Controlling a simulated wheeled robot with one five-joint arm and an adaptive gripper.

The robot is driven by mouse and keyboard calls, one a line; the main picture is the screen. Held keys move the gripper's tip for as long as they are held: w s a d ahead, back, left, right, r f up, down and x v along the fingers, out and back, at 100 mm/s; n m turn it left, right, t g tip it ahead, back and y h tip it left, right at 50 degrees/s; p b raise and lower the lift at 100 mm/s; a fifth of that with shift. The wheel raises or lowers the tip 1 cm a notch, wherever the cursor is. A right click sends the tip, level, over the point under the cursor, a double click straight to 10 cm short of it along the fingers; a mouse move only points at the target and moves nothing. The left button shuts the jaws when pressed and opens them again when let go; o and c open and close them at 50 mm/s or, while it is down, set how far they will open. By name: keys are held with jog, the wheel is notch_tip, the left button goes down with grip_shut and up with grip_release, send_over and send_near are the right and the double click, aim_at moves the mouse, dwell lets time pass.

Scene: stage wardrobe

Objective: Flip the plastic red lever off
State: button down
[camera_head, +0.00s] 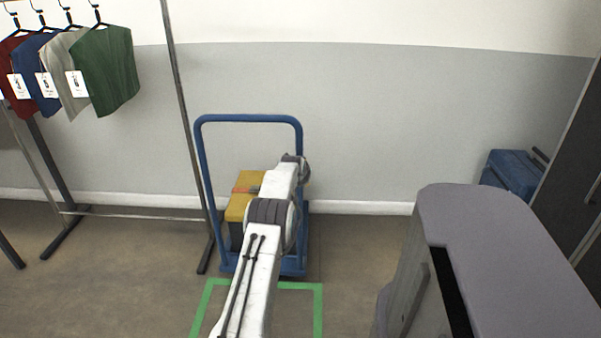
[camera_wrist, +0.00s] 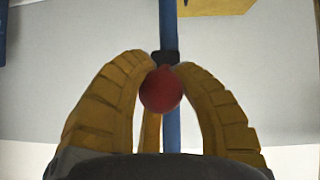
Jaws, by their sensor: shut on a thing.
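The red lever shows in the wrist view as a round red knob (camera_wrist: 161,90), with a dark piece just above it. My gripper (camera_wrist: 164,66) has its yellow ribbed fingers closed around the knob from both sides, their tips meeting near the dark piece. In the head view my arm reaches to a yellow-topped box (camera_head: 240,206) on a blue trolley (camera_head: 250,118). My gripper and the knob are hidden there behind my arm. The lever's angle cannot be told.
A blue trolley bar (camera_wrist: 171,125) runs behind the knob. A clothes rack (camera_head: 178,90) with several garments stands left. A grey-topped cabinet (camera_head: 490,230) is close at right, and a blue case (camera_head: 513,174) lies beyond. Green tape (camera_head: 319,310) marks the floor before the trolley.

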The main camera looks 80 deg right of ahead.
jog(key=shift+w+f, duration=0.15)
jog(key=shift+w, duration=0.1)
jog(key=c, duration=1.2)
grip_release()
jog(key=o, duration=0.4)
jog(key=shift+s, duration=0.1)
jog(key=shift+c, duration=0.2)
jog(key=shift+r, duration=0.2)
jog(key=v, duration=1.2)
